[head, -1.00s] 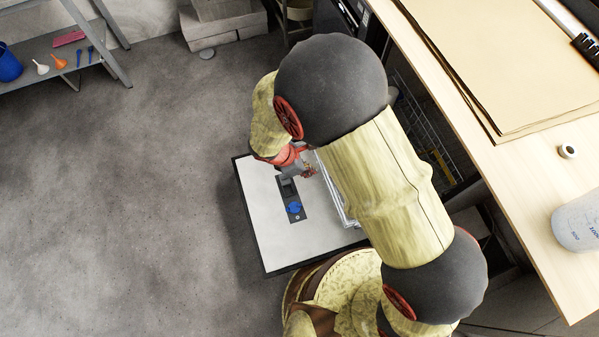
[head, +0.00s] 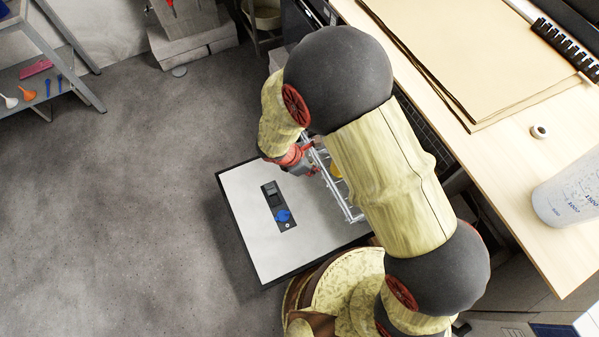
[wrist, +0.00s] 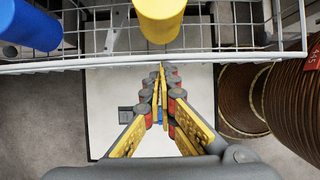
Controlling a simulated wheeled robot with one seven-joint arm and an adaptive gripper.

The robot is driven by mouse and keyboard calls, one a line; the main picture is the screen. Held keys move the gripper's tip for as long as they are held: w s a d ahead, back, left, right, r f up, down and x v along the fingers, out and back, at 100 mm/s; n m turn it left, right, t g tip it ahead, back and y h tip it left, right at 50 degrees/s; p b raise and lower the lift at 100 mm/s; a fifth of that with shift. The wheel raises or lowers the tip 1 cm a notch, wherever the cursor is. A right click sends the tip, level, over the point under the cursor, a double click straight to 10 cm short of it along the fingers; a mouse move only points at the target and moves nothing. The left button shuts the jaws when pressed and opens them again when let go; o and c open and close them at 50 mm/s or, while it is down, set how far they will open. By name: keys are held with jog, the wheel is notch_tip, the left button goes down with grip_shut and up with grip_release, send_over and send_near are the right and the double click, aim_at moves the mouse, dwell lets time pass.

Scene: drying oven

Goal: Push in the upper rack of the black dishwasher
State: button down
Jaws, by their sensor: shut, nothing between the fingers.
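The dishwasher's door (head: 245,240) lies open and flat, its pale inner panel facing up. The white wire upper rack (head: 350,212) stands out above the door, partly hidden behind my arm. In the wrist view the rack's front wires (wrist: 235,57) cross the top, with a yellow cup (wrist: 160,18) and a blue cup (wrist: 28,25) in it. My gripper (wrist: 160,68) is shut and empty, its fingertips at the rack's front rim near the middle, below the yellow cup. Whether they touch the rim I cannot tell. The head view shows my gripper (head: 308,160) from above, beside the rack.
A wooden counter (head: 500,160) runs along the right, over the dishwasher, with a measuring beaker (head: 575,190) on it. A metal shelf (head: 40,65) stands at the upper left. The floor (head: 130,200) left of the door is clear.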

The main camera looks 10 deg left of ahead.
jog(key=w+d+p, duration=0.1)
jog(key=w+d, duration=0.4)
jog(key=d, duration=0.3)
jog(key=w+d+p, duration=0.1)
jog(key=w+d, duration=0.5)
jog(key=d, duration=0.3)
jog(key=w+d+p, duration=0.1)
jog(key=w+d, duration=0.4)
jog(key=d, duration=0.4)
jog(key=shift+w+d, duration=0.15)
jog(key=shift+d, duration=0.1)
